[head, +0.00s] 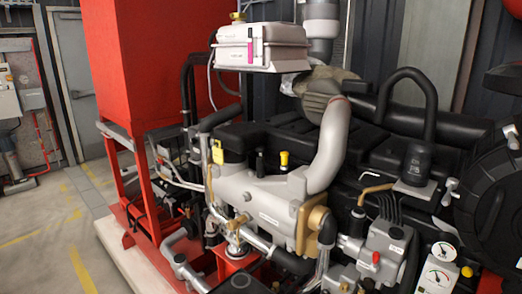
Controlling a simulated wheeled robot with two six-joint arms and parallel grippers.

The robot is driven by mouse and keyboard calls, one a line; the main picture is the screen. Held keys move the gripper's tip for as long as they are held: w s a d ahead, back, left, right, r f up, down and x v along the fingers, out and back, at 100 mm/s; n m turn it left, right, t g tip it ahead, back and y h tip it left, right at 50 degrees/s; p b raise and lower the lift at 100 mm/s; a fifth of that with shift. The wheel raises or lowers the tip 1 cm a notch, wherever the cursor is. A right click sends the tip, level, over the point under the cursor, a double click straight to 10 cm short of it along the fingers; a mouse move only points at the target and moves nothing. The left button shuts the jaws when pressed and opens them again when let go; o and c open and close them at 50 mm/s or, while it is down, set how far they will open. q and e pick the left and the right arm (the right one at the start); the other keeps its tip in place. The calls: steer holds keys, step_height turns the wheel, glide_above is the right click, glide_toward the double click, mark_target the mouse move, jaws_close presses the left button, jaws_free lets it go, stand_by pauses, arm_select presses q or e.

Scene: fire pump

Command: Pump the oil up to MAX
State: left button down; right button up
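A light grey box-shaped tank (275,35) sits high above the engine. It has a brass cap (237,16) and an upright pink strip (250,46) on its front; any level marks are too small to read. A yellow cap (284,158) stands on the engine. I cannot tell which part is the oil pump. Neither of my grippers is in view.
The engine (262,196) with its pipes and hoses fills the middle and right. A large red cabinet (140,65) on a red frame stands at the left. A grey door (76,75) is behind it. The floor (40,235) at the lower left is clear, with yellow lines.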

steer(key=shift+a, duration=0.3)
